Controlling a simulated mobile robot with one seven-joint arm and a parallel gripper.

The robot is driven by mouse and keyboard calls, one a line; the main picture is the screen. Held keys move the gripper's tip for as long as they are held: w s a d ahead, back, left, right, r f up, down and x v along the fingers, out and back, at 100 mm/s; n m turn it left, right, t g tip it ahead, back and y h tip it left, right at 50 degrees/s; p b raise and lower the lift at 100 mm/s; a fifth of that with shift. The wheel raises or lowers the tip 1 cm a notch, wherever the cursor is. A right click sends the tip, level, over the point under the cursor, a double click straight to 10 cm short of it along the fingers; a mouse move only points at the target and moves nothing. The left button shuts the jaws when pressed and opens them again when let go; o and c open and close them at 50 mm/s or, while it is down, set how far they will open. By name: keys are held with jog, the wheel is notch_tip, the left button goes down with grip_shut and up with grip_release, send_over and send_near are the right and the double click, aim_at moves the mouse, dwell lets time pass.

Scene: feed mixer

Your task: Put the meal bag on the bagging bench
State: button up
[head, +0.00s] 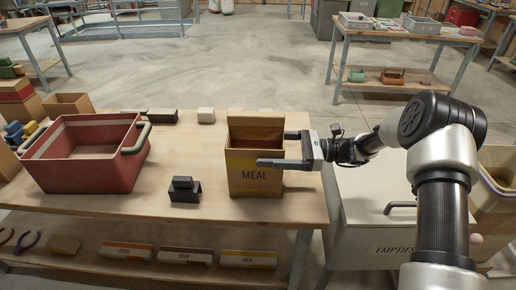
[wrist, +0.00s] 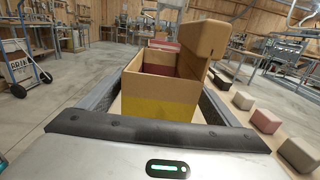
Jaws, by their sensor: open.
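The meal bag (head: 253,183) is a tan, box-shaped bag labelled MEAL with a yellow band, open at the top, with a raised far side. It stands upright on the near wooden bench (head: 105,208), at its right end. My gripper (head: 272,149) reaches in from the right, open, one finger across the bag's near face and the other on its far side, partly hidden. In the wrist view the bag (wrist: 160,106) lies between the spread fingers; contact cannot be told. No label shows which bench is the bagging bench.
A red tub (head: 85,170) stands left on the bench, with a dark block (head: 184,190) between it and the bag. A grey EMPTIES bin (head: 372,205) adjoins the right end. A loaded table (head: 410,38) stands at back right. Open floor lies beyond the bench.

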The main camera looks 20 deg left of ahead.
jog(key=v, duration=0.8)
jog(key=shift+d, duration=0.25)
